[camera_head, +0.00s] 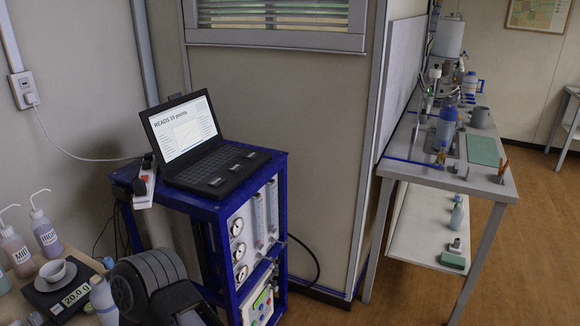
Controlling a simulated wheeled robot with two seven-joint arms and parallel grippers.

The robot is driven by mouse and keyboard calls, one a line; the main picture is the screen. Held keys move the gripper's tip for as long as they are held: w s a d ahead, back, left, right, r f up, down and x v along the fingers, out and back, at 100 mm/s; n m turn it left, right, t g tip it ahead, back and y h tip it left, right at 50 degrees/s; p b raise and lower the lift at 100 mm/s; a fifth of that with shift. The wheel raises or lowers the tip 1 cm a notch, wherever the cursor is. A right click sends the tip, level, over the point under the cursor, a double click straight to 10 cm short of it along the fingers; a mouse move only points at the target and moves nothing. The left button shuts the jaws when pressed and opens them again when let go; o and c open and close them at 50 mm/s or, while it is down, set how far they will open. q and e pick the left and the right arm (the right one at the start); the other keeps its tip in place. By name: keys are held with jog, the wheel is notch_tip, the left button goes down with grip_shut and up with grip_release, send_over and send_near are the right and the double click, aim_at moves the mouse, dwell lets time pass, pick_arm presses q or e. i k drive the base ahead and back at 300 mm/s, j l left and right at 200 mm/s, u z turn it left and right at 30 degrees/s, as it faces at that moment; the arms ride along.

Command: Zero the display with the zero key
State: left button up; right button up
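A balance (45,289) sits on the wooden table at the lower left. It is dark, and its lit display (76,295) reads 20.0 g. Neither gripper shows. A dark, ribbed part of my own arm stands at the bottom, just right of the balance.
A laptop (190,137) showing "READS 15 points" stands on the blue rack (212,212), beside a power strip (145,184). Wash bottles (45,231) stand behind the balance, and a bottle (103,299) stands close to its right. A bench (425,176) with lab ware is at the right; floor is clear at lower right.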

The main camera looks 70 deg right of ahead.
aim_at(251, 155)
jog(key=z, duration=1.8)
